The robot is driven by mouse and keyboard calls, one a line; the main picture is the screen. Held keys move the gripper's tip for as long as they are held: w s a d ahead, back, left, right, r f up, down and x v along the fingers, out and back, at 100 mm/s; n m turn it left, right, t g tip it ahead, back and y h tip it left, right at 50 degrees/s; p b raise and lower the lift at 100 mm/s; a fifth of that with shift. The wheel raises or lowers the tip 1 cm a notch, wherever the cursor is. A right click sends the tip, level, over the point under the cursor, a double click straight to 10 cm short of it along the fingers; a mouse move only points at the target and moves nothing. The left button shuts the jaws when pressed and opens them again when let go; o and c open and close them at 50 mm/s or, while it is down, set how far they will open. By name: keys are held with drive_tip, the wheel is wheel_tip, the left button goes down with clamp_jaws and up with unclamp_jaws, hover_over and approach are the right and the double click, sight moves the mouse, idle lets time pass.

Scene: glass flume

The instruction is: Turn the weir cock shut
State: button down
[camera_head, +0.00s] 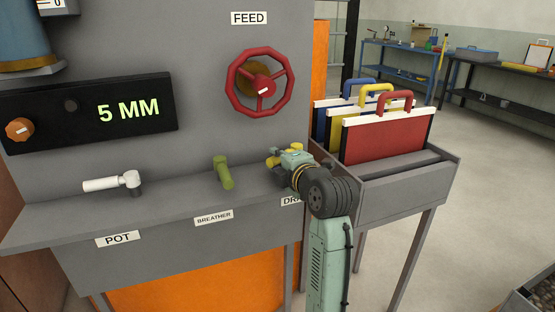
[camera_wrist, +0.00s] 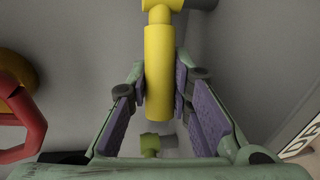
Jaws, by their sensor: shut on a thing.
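A yellow cock handle (camera_head: 271,150) sits at the right end of the grey panel, above a partly hidden label (camera_head: 291,201) that begins with "DR". No label reading "weir" shows. My gripper (camera_head: 285,160) is at this yellow handle, and its fingers are partly hidden in the head view. In the wrist view, the yellow handle (camera_wrist: 159,70) runs lengthwise between the two purple-padded fingers of my gripper (camera_wrist: 161,88), which is shut on it. The handle's far end joins a yellow crosspiece and a grey fitting.
A green lever (camera_head: 223,172) marked BREATHER and a white lever (camera_head: 112,183) marked POT are to the left. A red FEED handwheel (camera_head: 233,93) is above. A display (camera_head: 90,112) reads 5 MM. A rack (camera_head: 402,188) with coloured, handled panels stands close on the right.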

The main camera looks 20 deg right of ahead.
drive_tip(key=shift+w+f, duration=0.1)
drive_tip(key=m+h, duration=0.1)
drive_tip(key=w+m+h+b, duration=0.1)
drive_tip(key=shift+a+h, duration=0.35)
drive_tip(key=shift+h, duration=0.05)
drive_tip(key=m+h, duration=0.1)
drive_tip(key=w+m+h, duration=0.1)
drive_tip(key=h, duration=0.1)
drive_tip(key=shift+w+a+g, duration=0.1)
drive_tip(key=shift+w+g, duration=0.15)
drive_tip(key=shift+g, duration=0.15)
drive_tip(key=shift+w+m+h+p, duration=0.3)
drive_tip(key=shift+m+h+p, duration=0.1)
drive_tip(key=shift+m+h, duration=0.35)
drive_tip(key=c, duration=1.4)
unclamp_jaws()
drive_tip(key=shift+c, duration=0.2)
